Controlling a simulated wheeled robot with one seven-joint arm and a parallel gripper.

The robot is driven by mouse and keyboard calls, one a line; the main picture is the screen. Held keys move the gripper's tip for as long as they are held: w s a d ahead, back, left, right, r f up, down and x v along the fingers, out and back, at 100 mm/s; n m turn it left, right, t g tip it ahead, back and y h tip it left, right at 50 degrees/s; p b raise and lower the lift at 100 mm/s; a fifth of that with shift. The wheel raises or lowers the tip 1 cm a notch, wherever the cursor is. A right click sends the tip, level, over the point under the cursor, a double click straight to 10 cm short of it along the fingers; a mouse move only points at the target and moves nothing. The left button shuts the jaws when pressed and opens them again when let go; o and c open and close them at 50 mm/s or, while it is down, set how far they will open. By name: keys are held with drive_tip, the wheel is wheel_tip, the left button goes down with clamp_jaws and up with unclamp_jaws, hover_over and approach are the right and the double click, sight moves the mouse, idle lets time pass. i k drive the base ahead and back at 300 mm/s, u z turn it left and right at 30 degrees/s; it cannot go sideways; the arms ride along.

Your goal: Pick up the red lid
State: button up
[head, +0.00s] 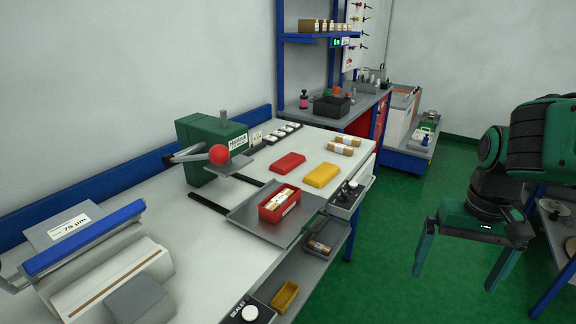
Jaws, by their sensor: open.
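The red lid (288,163) is a low, flat red piece lying on the white bench top, left of a similar yellow lid (322,175). A red open box (265,213) with tan and white items inside sits on a grey tray (246,226) in front of the lids. My gripper (456,281) hangs at the right, over the green floor and away from the bench. Its two fingers point down, wide apart and empty. The lid is fully in view and nothing touches it.
A green press (203,150) with a red ball handle (218,154) stands left of the red lid. Tan rolls (341,147) lie behind the lids. A control box (348,195) sits at the bench's right edge. Floor between bench and gripper is clear.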

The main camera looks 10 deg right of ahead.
sight(283, 166)
drive_tip(key=z, duration=0.45)
drive_tip(key=k, duration=0.55)
drive_tip(key=z, duration=0.95)
drive_tip(key=k, duration=0.75)
drive_tip(key=z, duration=0.5)
drive_tip(key=i, duration=1.7)
drive_tip(key=u, duration=0.5)
drive_tip(key=i, duration=1.15)
drive_tip(key=u, duration=1)
drive_tip(key=i, duration=1)
drive_tip(key=u, duration=1.05)
drive_tip(key=i, duration=0.55)
drive_tip(key=u, duration=0.25)
